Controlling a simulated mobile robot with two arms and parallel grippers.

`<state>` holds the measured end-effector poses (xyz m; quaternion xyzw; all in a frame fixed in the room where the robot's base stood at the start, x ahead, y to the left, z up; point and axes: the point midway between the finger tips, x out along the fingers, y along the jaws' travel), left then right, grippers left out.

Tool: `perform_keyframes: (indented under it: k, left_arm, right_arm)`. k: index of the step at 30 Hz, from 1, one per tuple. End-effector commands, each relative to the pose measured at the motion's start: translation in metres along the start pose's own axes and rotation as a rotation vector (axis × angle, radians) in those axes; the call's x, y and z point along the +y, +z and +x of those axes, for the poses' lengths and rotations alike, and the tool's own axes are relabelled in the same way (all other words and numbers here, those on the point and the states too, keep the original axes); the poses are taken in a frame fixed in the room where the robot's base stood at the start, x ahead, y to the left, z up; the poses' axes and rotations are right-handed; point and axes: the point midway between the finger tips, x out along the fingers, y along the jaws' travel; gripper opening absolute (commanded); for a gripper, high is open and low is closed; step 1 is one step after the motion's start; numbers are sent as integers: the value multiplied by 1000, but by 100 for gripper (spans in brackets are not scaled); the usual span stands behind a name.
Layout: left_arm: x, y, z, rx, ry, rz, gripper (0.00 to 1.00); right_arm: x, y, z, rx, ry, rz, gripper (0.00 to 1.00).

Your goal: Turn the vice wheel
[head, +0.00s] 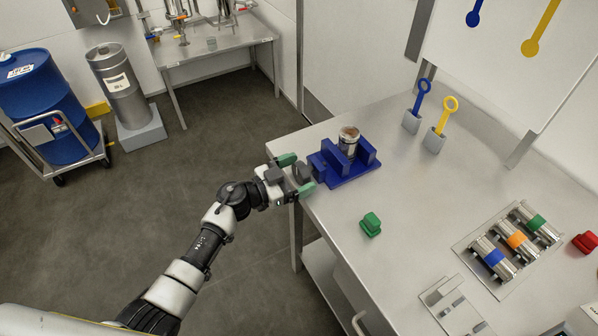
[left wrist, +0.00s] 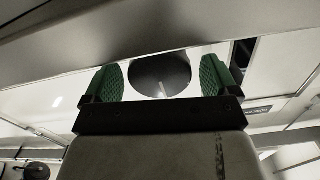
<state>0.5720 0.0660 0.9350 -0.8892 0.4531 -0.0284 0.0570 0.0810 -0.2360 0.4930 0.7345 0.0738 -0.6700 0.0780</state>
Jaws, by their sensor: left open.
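The blue vice (head: 352,174) stands at the near left edge of the steel table, with a metal can (head: 349,143) between its jaws. Its dark round wheel (head: 303,173) faces left, at the table edge. My left gripper (head: 297,174) is open, its green fingertips on either side of the wheel. In the left wrist view, the wheel (left wrist: 160,70) shows as a dark disc between the green fingers (left wrist: 162,80) of my left gripper. I cannot tell whether the fingers touch it. My right gripper is not in view.
On the steel table (head: 400,190) are a green block (head: 371,224), a tray of banded cylinders (head: 484,235), a red block (head: 585,242), and blue (head: 420,98) and yellow (head: 446,114) ring-handled tools in holders. A blue drum (head: 45,100) and metal tank (head: 122,85) stand at left.

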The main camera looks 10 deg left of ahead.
Motion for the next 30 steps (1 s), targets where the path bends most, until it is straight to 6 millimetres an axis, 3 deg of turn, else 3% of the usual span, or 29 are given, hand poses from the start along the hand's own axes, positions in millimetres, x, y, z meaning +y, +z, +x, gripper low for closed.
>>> perform_keyframes:
  k: [10,18,20,30]
  left_arm:
    - [0,0,4,0,0,1,87]
    - [0,0,4,0,0,1,46]
    - [0,0,4,0,0,1,39]
    - [0,0,4,-1,-1,123,39]
  right_arm:
    - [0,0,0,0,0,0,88]
    - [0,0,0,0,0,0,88]
    - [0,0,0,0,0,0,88]
    - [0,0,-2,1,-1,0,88]
